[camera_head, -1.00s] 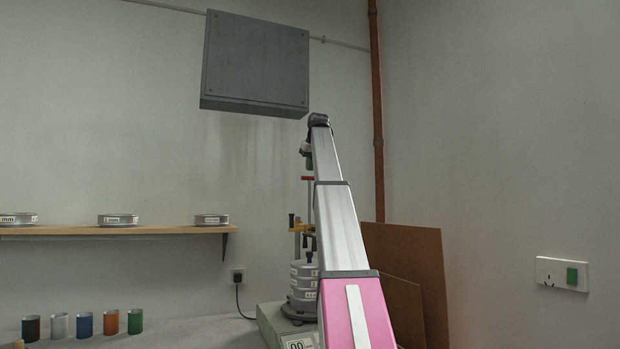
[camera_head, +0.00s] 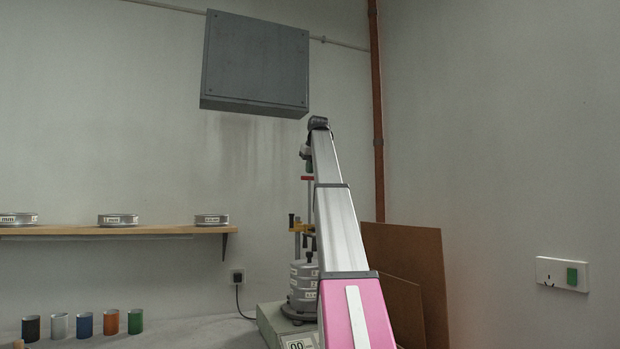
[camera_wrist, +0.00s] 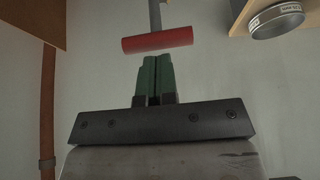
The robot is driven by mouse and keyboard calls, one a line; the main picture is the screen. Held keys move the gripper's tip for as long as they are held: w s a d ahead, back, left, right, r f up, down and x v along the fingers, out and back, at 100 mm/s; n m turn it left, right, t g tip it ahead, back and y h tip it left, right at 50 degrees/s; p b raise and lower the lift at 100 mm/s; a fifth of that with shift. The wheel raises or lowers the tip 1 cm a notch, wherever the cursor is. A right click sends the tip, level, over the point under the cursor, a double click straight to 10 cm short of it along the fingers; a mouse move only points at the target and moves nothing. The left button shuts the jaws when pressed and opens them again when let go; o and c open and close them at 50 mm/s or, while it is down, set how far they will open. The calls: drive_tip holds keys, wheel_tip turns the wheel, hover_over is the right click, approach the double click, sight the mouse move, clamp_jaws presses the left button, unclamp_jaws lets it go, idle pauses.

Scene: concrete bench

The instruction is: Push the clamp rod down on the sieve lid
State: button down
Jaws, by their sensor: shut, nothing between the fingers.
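The clamp rod (camera_head: 308,198) stands upright over the sieve stack, with a red T-handle (camera_head: 308,178) at its top. The handle also shows in the wrist view (camera_wrist: 157,39), just beyond the fingertips. The rod passes a yellow crossbar (camera_head: 301,227). Below it is the grey sieve stack (camera_head: 302,285), whose lid is partly hidden by my arm; I cannot tell if the rod touches it. My gripper (camera_head: 309,167), with green fingers also seen in the wrist view (camera_wrist: 155,62), is shut and empty. It points down close above the handle; contact is not clear.
The stack stands on a pale shaker base (camera_head: 272,328) on the bench. A shelf (camera_head: 150,230) with sieves is left, and coloured cups (camera_head: 85,325) stand below it. A grey wall box (camera_head: 255,60) hangs above. Brown boards (camera_head: 410,265) lean at right.

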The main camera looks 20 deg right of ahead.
sight(310, 180)
drive_tip(key=shift+f, duration=2.9)
drive_tip(key=shift+r, duration=3.5)
drive_tip(key=shift+s, duration=0.1)
